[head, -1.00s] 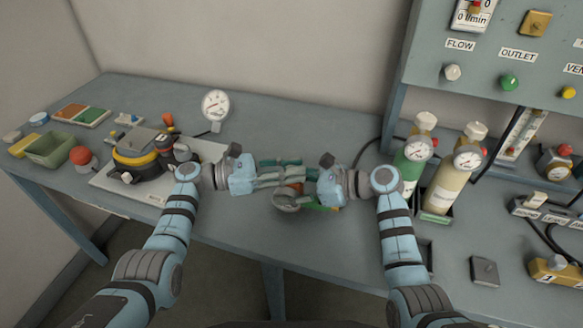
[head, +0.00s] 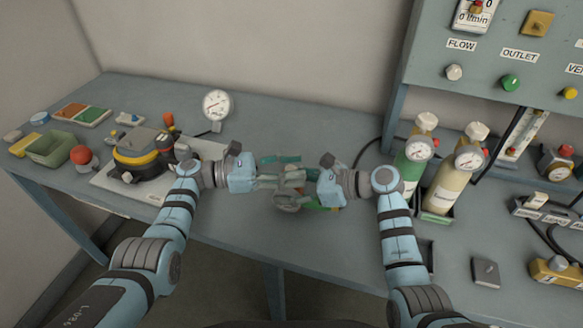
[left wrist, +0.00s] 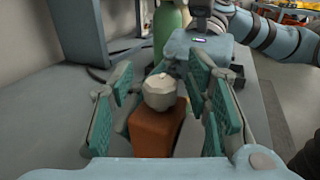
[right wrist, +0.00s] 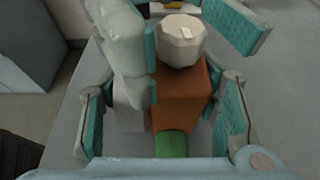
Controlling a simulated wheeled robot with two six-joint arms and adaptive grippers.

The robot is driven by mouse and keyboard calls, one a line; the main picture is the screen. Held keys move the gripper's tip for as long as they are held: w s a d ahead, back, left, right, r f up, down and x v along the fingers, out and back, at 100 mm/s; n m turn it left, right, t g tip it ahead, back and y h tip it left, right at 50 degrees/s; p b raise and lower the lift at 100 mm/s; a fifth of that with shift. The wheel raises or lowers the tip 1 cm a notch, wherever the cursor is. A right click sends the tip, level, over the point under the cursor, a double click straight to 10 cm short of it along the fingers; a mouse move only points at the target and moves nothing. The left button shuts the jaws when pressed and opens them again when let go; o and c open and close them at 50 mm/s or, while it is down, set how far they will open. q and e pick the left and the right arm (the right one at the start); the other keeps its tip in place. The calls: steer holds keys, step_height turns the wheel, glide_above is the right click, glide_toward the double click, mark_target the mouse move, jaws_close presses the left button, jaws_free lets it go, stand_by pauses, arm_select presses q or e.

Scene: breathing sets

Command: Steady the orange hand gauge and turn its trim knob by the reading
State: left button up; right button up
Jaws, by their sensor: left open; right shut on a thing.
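The orange hand gauge (right wrist: 180,95) has a boxy orange body, a white faceted trim knob (right wrist: 182,42) and a green part (right wrist: 172,144). My right gripper (right wrist: 165,105) is shut on the gauge body, a finger on either side. My left gripper (left wrist: 165,88) is open; its spread fingers stand either side of the knob, which shows between them in the left wrist view (left wrist: 160,92), apart from the pads. In the head view the fingers hide most of the gauge; a round grey part (head: 290,202) shows below them. I cannot read a dial on it.
A black and yellow device (head: 140,152) on a white plate and a standing dial (head: 217,104) are at left. Green (head: 412,165) and cream (head: 446,188) cylinders stand at right under a valve panel (head: 490,60). The table front between the arms is clear.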

arm_select(q)
steer(key=s+a, duration=0.1)
steer(key=a, duration=1.1)
steer(key=shift+s, duration=0.15)
steer(key=f+n+t+y, duration=0.1)
steer(key=d+f+n+t, duration=0.1)
steer(key=f, duration=0.1)
steer(key=s+f+n+t+y, duration=0.1)
steer(key=t, duration=0.1)
steer(key=shift+d+f+y, duration=0.3)
steer(key=s+d+r+n+t+y, duration=0.1)
steer(key=s+d+r+n+t, duration=0.15)
steer(key=s+r+t, duration=0.25)
steer(key=shift+n, duration=0.35)
steer(key=x, duration=1.1)
steer(key=shift+w+a+f, duration=0.2)
steer(key=shift+w+a, duration=0.15)
jaws_close()
